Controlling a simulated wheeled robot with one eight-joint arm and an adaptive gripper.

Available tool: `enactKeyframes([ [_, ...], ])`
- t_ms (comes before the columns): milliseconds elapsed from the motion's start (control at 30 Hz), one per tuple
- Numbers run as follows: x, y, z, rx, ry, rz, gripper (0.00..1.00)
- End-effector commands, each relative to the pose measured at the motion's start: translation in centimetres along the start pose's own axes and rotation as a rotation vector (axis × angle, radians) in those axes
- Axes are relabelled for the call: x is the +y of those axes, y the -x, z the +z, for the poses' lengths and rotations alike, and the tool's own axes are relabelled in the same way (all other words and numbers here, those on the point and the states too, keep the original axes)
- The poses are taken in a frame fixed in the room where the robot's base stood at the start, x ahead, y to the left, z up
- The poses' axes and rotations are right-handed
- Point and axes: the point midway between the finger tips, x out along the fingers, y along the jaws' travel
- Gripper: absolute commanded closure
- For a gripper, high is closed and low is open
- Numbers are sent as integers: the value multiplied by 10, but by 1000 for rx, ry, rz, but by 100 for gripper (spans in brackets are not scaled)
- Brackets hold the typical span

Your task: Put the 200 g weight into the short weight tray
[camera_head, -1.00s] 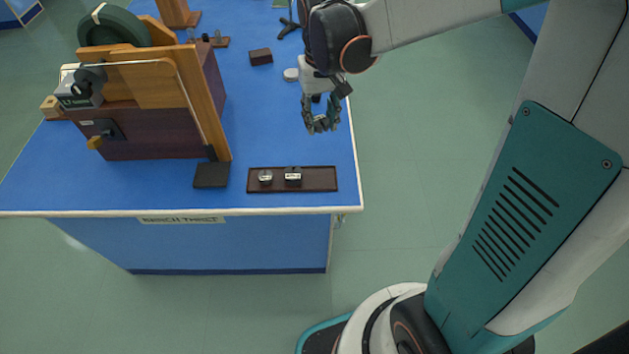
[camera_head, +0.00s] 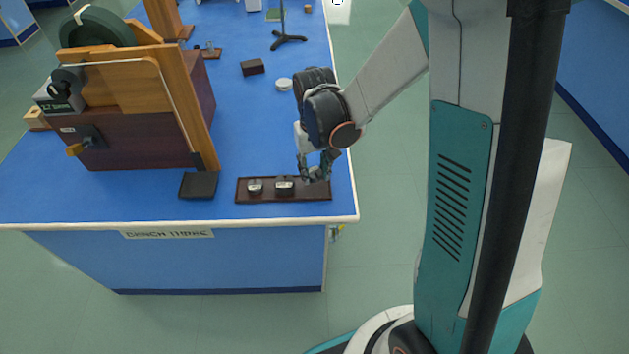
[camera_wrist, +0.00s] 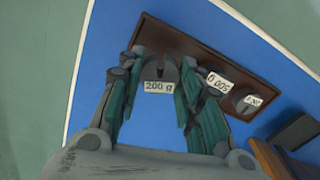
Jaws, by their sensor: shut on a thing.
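The 200 g weight (camera_wrist: 158,74) is a dark piece with a white "200 g" label in the wrist view, between my gripper's fingers. My gripper (camera_wrist: 161,66) is shut on it. In the head view my gripper (camera_head: 317,176) is at the right end of the shallow dark brown tray (camera_head: 268,199), with the held weight hidden by the fingers. The tray also shows in the wrist view (camera_wrist: 205,54), behind the weight. I cannot tell whether the weight touches it. Two other labelled weights stand on the tray: a middle one (camera_head: 285,187), and one farther left (camera_head: 255,187).
The middle weight's label (camera_wrist: 218,83) reads upside down, close beside my finger. A wooden apparatus (camera_head: 140,110) fills the bench's left side, with a black pad (camera_head: 199,185) at its foot. A dark block (camera_head: 252,67) and white disc (camera_head: 284,84) lie farther back.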

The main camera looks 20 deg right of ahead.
Motion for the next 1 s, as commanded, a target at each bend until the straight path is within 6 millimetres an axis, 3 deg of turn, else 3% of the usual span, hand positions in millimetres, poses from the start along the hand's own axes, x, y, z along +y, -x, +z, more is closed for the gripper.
enactKeyframes([
  [267,0,-39,0,0,0,0,96],
  [667,0,-43,0,0,0,0,96],
  [700,0,-43,0,0,0,0,62],
  [767,0,-42,0,0,0,0,49],
  [1000,0,-42,0,0,0,0,47],
])
